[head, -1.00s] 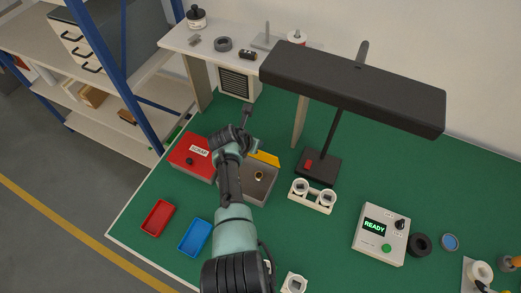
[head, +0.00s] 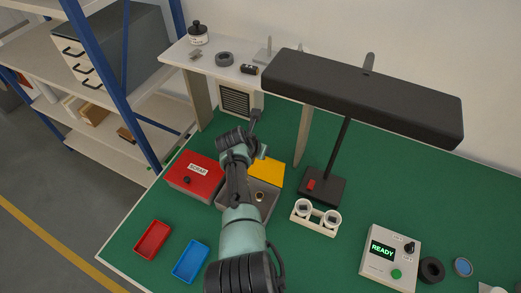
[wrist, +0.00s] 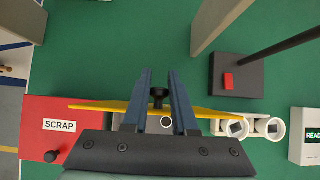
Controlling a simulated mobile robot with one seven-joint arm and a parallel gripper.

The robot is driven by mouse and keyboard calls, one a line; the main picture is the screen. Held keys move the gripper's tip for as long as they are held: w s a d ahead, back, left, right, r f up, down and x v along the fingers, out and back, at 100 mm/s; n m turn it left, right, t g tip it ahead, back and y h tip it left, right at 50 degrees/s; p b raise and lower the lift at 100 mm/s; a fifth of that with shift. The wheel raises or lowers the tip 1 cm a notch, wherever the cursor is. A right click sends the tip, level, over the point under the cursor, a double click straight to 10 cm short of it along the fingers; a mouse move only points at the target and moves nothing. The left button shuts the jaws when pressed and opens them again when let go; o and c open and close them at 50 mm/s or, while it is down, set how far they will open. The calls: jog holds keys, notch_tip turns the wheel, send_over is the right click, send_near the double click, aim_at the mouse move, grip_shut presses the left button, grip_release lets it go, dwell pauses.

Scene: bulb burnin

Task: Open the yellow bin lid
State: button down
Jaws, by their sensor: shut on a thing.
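The yellow lid (head: 270,172) stands raised and tilted at the back of the grey bin (head: 268,208), right of the red scrap box. In the wrist view the lid (wrist: 90,105) shows nearly edge-on as a thin strip. My gripper (wrist: 159,75) is shut on the lid's black knob (wrist: 158,94), which shows between the two blue fingers. The bin's interior is partly open to view, with a small round thing (head: 259,196) inside. My arm hides much of the bin and lid in the head view.
The red scrap box (head: 195,178) with a black knob stands close on the left. A lamp (head: 322,188) on a dark base and a white two-cup holder (head: 315,217) stand to the right. Red (head: 152,240) and blue (head: 190,261) trays lie at front left.

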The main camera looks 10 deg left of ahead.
jog(key=shift+s+d+f, duration=0.1)
jog(key=shift+s+f, duration=0.15)
jog(key=shift+f, duration=0.15)
jog(key=c, duration=1)
grip_release()
jog(key=shift+c, duration=0.2)
jog(key=o, duration=0.3)
jog(key=shift+w, duration=0.15)
jog(key=shift+r, duration=0.1)
jog(key=shift+p+v, duration=0.65)
jog(key=shift+v, duration=0.25)
jog(key=p+v, duration=0.1)
jog(key=v, duration=1)
jog(key=shift+p, duration=0.35)
